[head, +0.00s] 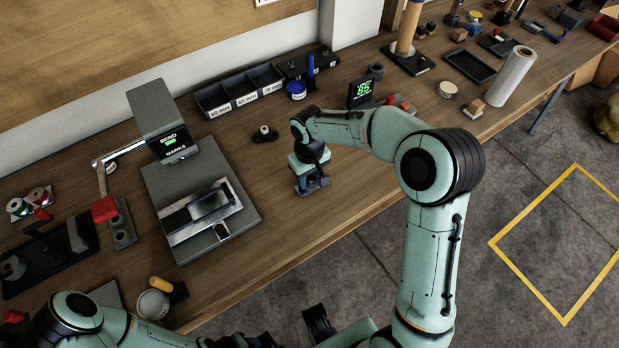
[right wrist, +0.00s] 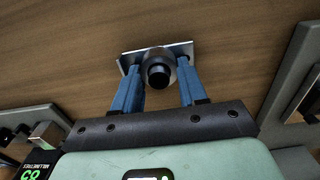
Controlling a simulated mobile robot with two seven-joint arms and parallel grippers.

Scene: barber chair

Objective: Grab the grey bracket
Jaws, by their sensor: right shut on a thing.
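My right gripper (head: 312,184) is low over the wooden bench, right of the grey bending machine. In the right wrist view, its two blue fingers (right wrist: 157,75) are shut on the grey bracket (right wrist: 157,56), a flat pale plate with a round, dark-ended boss in the middle. The fingers are on either side of the boss. In the head view the bracket is mostly hidden by the gripper. Whether it touches the bench is not clear. My left arm enters at the bottom left, and its gripper is not clearly visible.
The bending machine (head: 165,185) with a lit screen stands to the left. Labelled black bins (head: 215,100) and a blue-capped pot (head: 297,90) are behind. A small dark roll (head: 265,134) lies nearby. A green-lit display (head: 361,92) stands behind my right forearm. Bare bench lies in front.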

